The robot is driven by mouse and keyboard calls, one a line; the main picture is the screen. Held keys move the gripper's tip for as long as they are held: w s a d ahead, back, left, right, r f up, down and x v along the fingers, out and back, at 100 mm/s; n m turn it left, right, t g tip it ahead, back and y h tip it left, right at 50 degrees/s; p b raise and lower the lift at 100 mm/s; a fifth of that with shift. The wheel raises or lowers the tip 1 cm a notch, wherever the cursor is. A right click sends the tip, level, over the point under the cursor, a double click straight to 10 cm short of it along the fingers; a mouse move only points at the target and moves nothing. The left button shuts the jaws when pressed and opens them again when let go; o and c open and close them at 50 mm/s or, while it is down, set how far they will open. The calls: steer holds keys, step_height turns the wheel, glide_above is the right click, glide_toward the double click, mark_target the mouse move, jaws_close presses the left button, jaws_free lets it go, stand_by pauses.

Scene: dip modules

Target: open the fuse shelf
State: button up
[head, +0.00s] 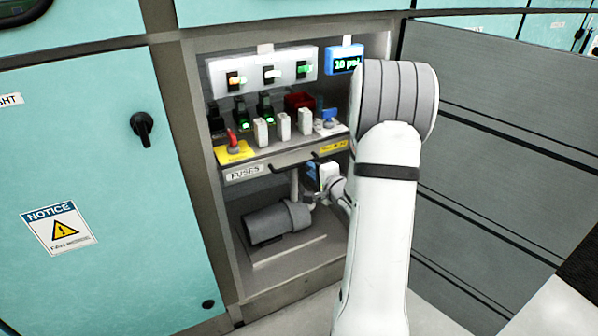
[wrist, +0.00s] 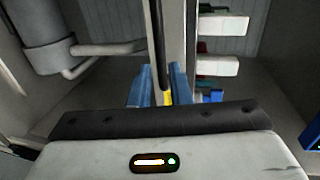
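The fuse shelf (head: 245,174) is a grey pull-out tray with a "FUSES" label on its front, inside the open cabinet bay. It carries switches and white fuse blocks. Its dark bar handle (head: 292,161) runs along the front and shows as an upright dark bar in the wrist view (wrist: 158,45). My gripper (head: 314,174) is at the right part of the shelf front, partly hidden by my arm. In the wrist view, its blue fingers (wrist: 160,88) stand on either side of the bar. A yellow patch shows between bar and right finger, so the fingers look open; contact is unclear.
A grey motor with a pipe (head: 278,220) sits in the bay below the shelf. Above are a white switch panel (head: 262,73) and a blue pressure display (head: 343,59). A teal door (head: 80,180) stands left, grey panels (head: 500,130) right.

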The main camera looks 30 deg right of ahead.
mark_target(303, 164)
steer(key=b+x, duration=0.1)
steer(key=x, duration=0.5)
steer(key=shift+w+b, duration=0.3)
steer(key=shift+b, duration=0.05)
jaws_close()
